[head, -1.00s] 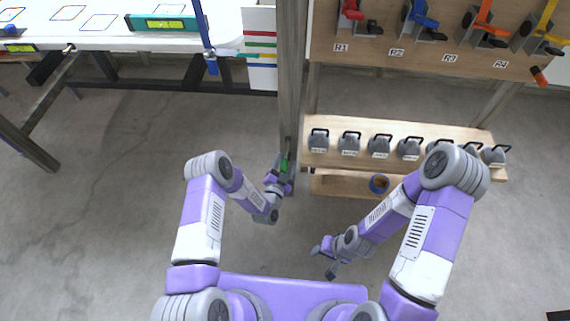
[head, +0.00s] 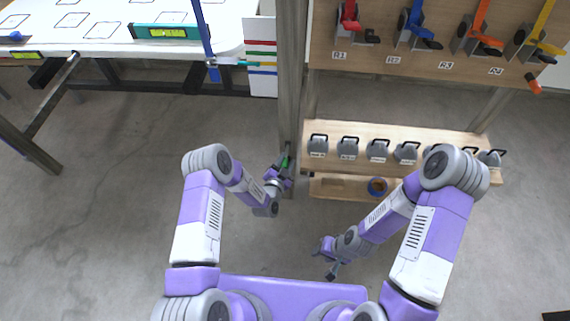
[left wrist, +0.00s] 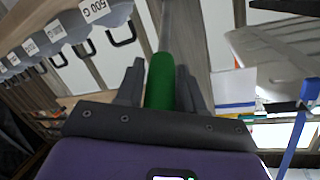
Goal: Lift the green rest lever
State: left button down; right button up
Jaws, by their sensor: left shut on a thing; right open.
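The green rest lever (head: 284,162) is by the foot of the wooden post, small in the head view. In the left wrist view its green grip (left wrist: 160,82) stands between the two dark fingers, with a thin grey rod running on beyond it. My left gripper (head: 283,168) is shut on this green grip; the left wrist view shows the fingers (left wrist: 160,88) on either side of it. My right gripper (head: 333,270) is open and empty, low over the floor, well away from the lever.
A wooden shelf (head: 420,134) with several grey weights stands right of the post (head: 291,80). A board (head: 420,62) carries red, blue, orange and yellow levers. A white table (head: 100,38) is at upper left. Floor at left is clear.

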aim_at(286, 155)
pick_arm(q)
jog(key=w+r+g+p, duration=0.1)
jog(key=r, duration=0.1)
jog(key=w+r+g+p, duration=0.1)
jog(key=w+r, duration=0.1)
jog(key=shift+g+p, duration=0.3)
jog(key=shift+g, duration=0.1)
jog(key=shift+w+r+n+g+y+p, duration=0.2)
jog(key=shift+w+r+g, duration=0.25)
jog(key=shift+w+g, duration=0.15)
jog(key=shift+w+r+n+g+y+p, duration=0.2)
jog(key=shift+w+r+g, duration=0.2)
jog(key=shift+w+g, duration=0.15)
jog(key=c, duration=0.8)
grip_release()
jog(key=shift+p+v, duration=0.6)
jog(key=shift+v, duration=3.15)
